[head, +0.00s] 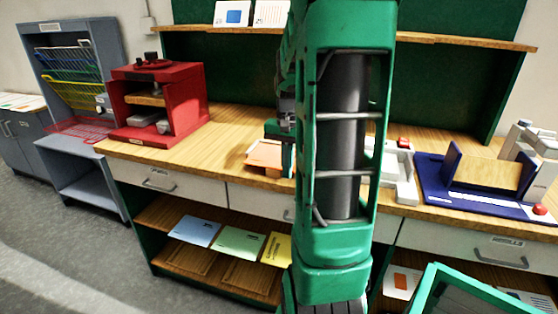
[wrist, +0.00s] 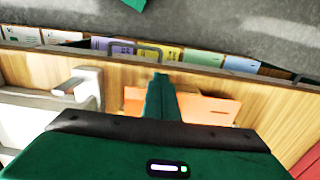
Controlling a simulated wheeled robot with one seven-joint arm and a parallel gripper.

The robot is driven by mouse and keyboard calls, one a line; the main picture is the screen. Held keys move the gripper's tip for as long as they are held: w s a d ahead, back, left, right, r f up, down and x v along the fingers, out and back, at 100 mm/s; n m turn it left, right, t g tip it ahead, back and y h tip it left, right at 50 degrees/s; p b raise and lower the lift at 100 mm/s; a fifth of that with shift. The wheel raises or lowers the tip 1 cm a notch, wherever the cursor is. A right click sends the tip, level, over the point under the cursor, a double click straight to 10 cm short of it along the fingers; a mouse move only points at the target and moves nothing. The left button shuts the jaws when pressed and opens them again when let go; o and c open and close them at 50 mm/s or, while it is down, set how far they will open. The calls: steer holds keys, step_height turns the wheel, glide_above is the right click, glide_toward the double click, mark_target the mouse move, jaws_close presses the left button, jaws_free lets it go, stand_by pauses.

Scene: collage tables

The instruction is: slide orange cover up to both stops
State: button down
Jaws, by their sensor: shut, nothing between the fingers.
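The orange cover (head: 265,154) lies flat on the wooden table, left of my arm in the head view. Its right part is hidden there by my arm and gripper. In the wrist view the orange cover (wrist: 212,108) shows on both sides of my gripper (wrist: 161,78). The gripper is shut and empty, and its dark green fingers hide the middle of the cover. I cannot tell whether the fingertips touch it. I cannot make out the two stops for certain.
A white fixture (head: 404,178) stands right of my arm, and a blue fixture (head: 432,180) farther right. A red press (head: 185,100) stands on the left. Coloured folders (head: 238,241) lie on the shelf below. Bare wood lies between the press and cover.

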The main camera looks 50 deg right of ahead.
steer(key=shift+w+d, duration=0.25)
steer(key=shift+d, duration=0.35)
steer(key=shift+s+a, duration=0.2)
steer(key=shift+a, duration=0.35)
step_height(320, 180, up, 7)
stand_by(0.4)
stand_by(0.5)
